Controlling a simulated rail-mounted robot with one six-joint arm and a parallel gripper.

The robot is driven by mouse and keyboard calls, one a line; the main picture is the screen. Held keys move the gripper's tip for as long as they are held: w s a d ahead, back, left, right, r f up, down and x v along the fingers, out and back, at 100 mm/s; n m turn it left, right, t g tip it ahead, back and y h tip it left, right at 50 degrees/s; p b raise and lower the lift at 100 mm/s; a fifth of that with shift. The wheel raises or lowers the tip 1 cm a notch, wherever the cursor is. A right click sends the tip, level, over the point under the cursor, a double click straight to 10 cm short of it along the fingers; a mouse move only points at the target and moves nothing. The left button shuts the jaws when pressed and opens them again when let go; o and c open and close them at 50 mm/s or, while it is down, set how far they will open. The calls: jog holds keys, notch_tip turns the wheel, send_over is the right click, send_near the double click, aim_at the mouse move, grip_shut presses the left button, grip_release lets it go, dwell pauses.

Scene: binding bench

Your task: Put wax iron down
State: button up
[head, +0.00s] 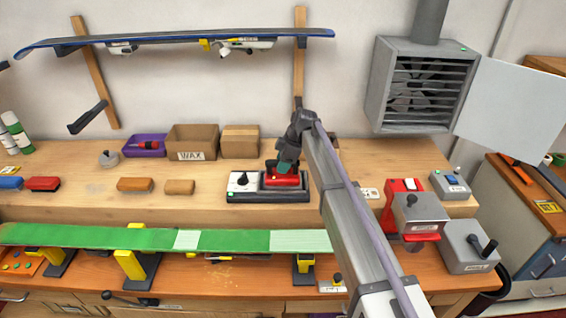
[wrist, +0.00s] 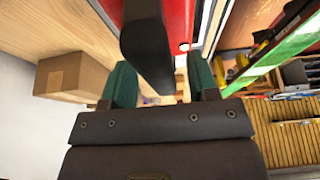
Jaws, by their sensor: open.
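The wax iron (head: 286,180) is red with a dark handle. It rests on the black iron stand (head: 240,197), on the upper bench shelf. In the wrist view the dark handle (wrist: 147,45) reaches in between the two green fingers, with the red body behind it. My gripper (head: 284,163) is at the iron from above; in the wrist view it (wrist: 160,72) is open, with a gap showing beside the handle. The iron's underside is hidden.
A WAX box (head: 193,141), another cardboard box (head: 240,141) and a purple bin (head: 145,146) stand left of the stand. A green ski or board (head: 120,238) lies clamped in front. A red-and-grey device (head: 415,215) stands to the right, below an open vent door (head: 510,105).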

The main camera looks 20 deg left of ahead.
jog(key=p+v, duration=1)
jog(key=v, duration=0.2)
jog(key=shift+r+p, duration=0.2)
jog(key=shift+p, duration=0.15)
jog(key=shift+s+a, duration=0.1)
